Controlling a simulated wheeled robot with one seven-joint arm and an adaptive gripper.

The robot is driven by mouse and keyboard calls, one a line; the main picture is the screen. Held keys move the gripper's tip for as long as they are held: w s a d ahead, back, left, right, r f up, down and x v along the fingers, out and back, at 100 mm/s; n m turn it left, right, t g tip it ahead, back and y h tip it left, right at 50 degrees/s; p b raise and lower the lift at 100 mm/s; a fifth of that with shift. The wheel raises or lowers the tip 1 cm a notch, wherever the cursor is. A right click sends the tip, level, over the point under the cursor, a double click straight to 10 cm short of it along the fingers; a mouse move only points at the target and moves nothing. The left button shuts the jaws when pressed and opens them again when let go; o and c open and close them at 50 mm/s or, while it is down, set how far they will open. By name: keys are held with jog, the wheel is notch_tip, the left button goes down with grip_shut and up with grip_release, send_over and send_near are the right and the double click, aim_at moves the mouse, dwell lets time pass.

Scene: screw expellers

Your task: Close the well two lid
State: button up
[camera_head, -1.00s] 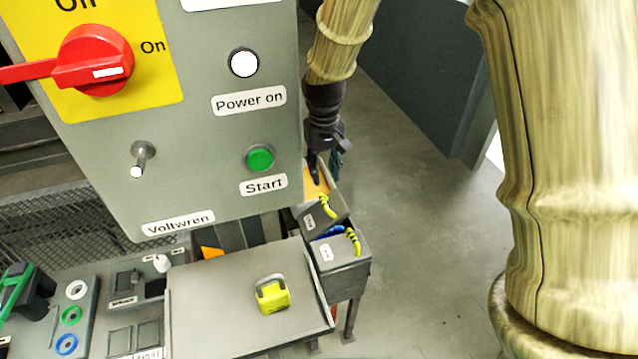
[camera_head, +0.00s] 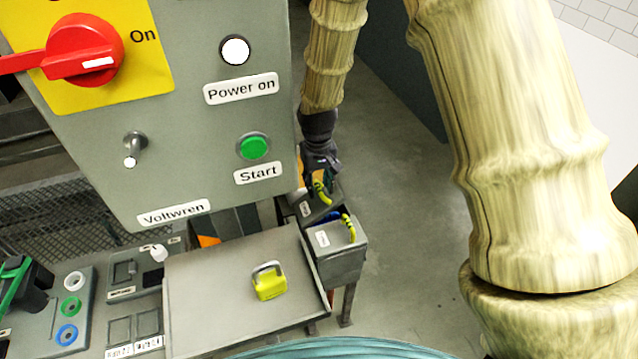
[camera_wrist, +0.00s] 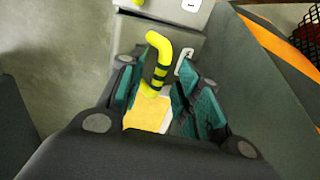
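Two grey wells stand side by side right of the machine. The far well's grey lid (camera_head: 316,210), which I take as well two's, appears tilted up. Its yellow-and-black handle (camera_head: 322,192) also shows in the wrist view (camera_wrist: 158,62). My gripper (camera_head: 321,178) is at this far lid. In the wrist view my gripper (camera_wrist: 157,80) is open, its teal-padded fingers either side of the handle with visible gaps. A yellow surface (camera_wrist: 148,113) shows below, between the fingers. The near well's lid (camera_head: 328,238) has a similar handle (camera_head: 350,228). The gripper partly hides the far well.
The control panel (camera_head: 190,140), with its red switch (camera_head: 85,50) and green start button (camera_head: 254,146), stands close left of my arm. Floor to the right is clear.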

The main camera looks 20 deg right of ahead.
jog(key=shift+f, duration=0.15)
grip_shut()
